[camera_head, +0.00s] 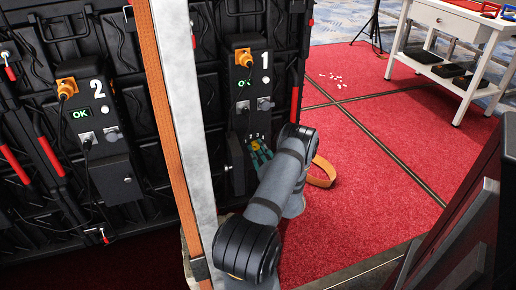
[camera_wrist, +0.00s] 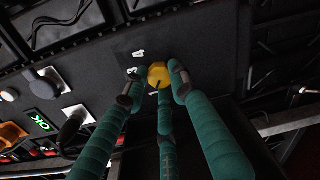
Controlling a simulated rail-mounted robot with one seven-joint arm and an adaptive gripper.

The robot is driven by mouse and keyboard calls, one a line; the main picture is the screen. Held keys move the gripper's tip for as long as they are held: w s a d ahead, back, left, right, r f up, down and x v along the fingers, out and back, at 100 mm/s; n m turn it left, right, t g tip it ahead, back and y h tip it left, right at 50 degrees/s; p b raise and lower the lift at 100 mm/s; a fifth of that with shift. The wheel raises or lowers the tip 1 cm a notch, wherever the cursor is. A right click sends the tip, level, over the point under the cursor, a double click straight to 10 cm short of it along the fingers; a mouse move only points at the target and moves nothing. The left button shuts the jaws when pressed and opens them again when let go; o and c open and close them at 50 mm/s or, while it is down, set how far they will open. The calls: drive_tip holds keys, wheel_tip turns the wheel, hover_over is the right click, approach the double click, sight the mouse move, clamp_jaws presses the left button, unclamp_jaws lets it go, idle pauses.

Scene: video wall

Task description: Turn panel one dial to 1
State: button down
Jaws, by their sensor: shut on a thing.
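Panel one (camera_head: 244,95) is the black unit marked with a white 1, with a green OK display (camera_head: 243,106). Its yellow dial (camera_wrist: 158,75) sits on a black face with small white numerals beside it; a 4 (camera_wrist: 138,54) is readable. The dial's exact pointer setting is too small to tell.
Panel two (camera_head: 88,110), also showing OK, stands to the left. A grey upright post (camera_head: 185,120) with an orange strap (camera_head: 160,110) stands between the panels. Connectors and cables are close beside the dial. Red carpet (camera_head: 350,180) is open to the right, with a white table (camera_head: 455,30) beyond.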

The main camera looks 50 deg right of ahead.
drive_tip(key=shift+n, duration=0.6)
drive_tip(key=shift+d, duration=0.1)
drive_tip(key=c, duration=1.4)
unclamp_jaws()
drive_tip(key=v, duration=1.2)
